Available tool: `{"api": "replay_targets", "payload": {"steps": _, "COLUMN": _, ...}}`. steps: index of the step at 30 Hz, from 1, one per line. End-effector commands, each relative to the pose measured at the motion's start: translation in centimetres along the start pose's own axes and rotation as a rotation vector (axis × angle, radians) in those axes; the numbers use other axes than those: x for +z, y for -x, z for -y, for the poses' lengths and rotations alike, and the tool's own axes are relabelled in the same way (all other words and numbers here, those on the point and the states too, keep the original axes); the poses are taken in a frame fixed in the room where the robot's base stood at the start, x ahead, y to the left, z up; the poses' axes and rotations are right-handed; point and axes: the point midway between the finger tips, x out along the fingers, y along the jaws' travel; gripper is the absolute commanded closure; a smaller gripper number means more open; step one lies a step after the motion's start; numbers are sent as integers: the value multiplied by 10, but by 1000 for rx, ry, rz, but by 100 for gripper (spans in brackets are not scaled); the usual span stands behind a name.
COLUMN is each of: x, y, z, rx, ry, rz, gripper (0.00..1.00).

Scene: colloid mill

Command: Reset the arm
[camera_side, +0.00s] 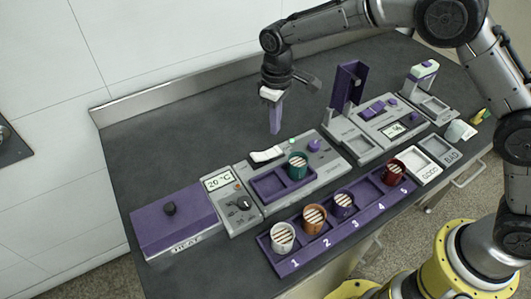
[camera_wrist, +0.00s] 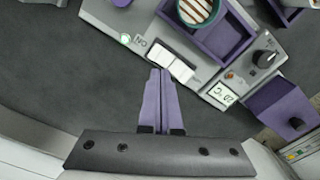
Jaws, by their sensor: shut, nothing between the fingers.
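My gripper (camera_side: 274,112) is shut and empty. Its purple fingers point down above the dark counter, behind the middle grey device in the side view. In the wrist view the two fingers (camera_wrist: 161,98) are pressed together, with their tips close to the white rocker switch (camera_wrist: 170,62) in the picture. The switch also shows on the grey device in the side view (camera_side: 267,154). I cannot tell the exact gap, but the fingers appear to be above the counter and apart from the device.
A green cup (camera_side: 297,168) stands in the device's purple tray. A purple numbered rack (camera_side: 330,232) holds several cups in front. A purple heater box (camera_side: 172,220) is at left, and a device with a raised purple lid (camera_side: 348,86) at right. The back-left counter (camera_side: 175,135) is clear.

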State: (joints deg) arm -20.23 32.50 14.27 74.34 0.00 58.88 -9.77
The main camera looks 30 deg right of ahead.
Motion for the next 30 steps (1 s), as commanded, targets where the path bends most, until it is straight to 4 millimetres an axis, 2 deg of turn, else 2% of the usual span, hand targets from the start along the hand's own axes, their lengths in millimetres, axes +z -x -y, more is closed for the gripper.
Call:
{"api": "replay_targets", "payload": {"steps": 11, "x": 0, "y": 1, "z": 0, "rx": 0, "ry": 0, "rz": 0, "gripper": 100}}
{"api": "replay_targets", "payload": {"steps": 14, "x": 0, "y": 6, "z": -6, "rx": 2, "ry": -11, "rz": -10, "gripper": 100}}
{"api": "replay_targets", "payload": {"steps": 17, "x": -2, "y": 36, "z": -17, "rx": 12, "ry": -31, "rz": -66, "gripper": 100}}
{"api": "replay_targets", "payload": {"steps": 20, "x": 10, "y": 84, "z": -32, "rx": 29, "ry": -65, "rz": -141, "gripper": 100}}
{"api": "replay_targets", "payload": {"steps": 24, "x": 52, "y": 148, "z": -49, "rx": 54, "ry": -122, "rz": -232, "gripper": 100}}
{"api": "replay_targets", "payload": {"steps": 26, "x": 74, "y": 170, "z": -53, "rx": 65, "ry": -147, "rz": -266, "gripper": 100}}
{"api": "replay_targets", "payload": {"steps": 30, "x": 129, "y": 210, "z": -56, "rx": 89, "ry": -210, "rz": -340, "gripper": 100}}
